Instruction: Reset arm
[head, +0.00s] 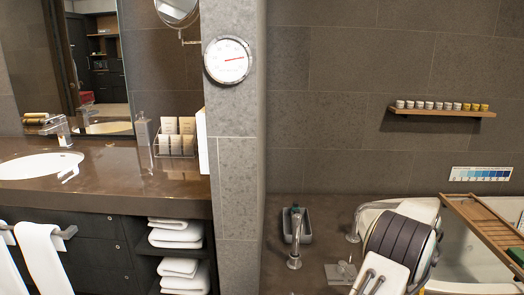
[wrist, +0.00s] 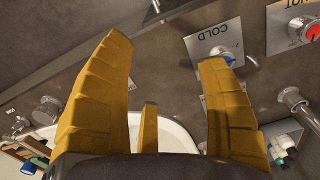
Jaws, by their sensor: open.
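My gripper (wrist: 166,50) shows in the wrist view as yellow ribbed fingers spread wide apart. It is open, with nothing between the fingers. It is above a dark counter and the rim of a white basin or tub (wrist: 175,135). In the head view the white and dark links of my arm are at the lower right, folded in front of the bathtub (head: 478,262). The fingers cannot be made out in that view.
In the wrist view, a COLD plate (wrist: 207,48) with a blue-marked knob lies ahead, and a HOT plate (wrist: 283,20) is at upper right. In the head view, a wooden bath tray (head: 480,228) crosses the tub, a tap (head: 295,240) stands left, and a shelf (head: 440,113) holds small jars.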

